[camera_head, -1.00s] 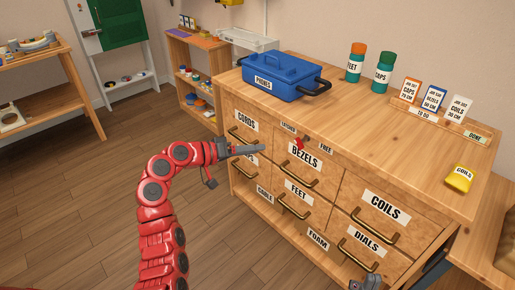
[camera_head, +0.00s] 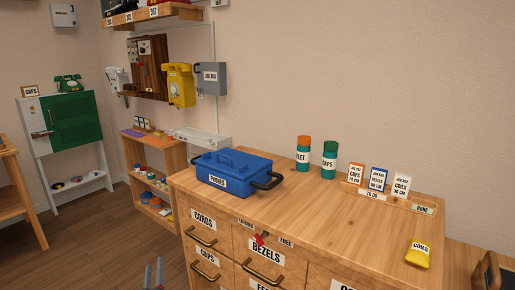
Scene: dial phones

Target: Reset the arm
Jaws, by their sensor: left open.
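My left gripper (camera_head: 153,274) shows at the bottom edge, left of the drawer cabinet. Its two fingertips point up with a gap between them, and nothing is held. The rest of the left arm is below the picture. My right gripper is out of view.
The wooden drawer cabinet (camera_head: 330,218) has drawers labelled CORDS and BEZELS. On it are a blue PHONES toolbox (camera_head: 233,166), two jars (camera_head: 303,154), job cards (camera_head: 378,180) and a yellow COILS packet (camera_head: 418,253). A yellow wall phone (camera_head: 180,86) hangs behind. Floor left of the cabinet is clear.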

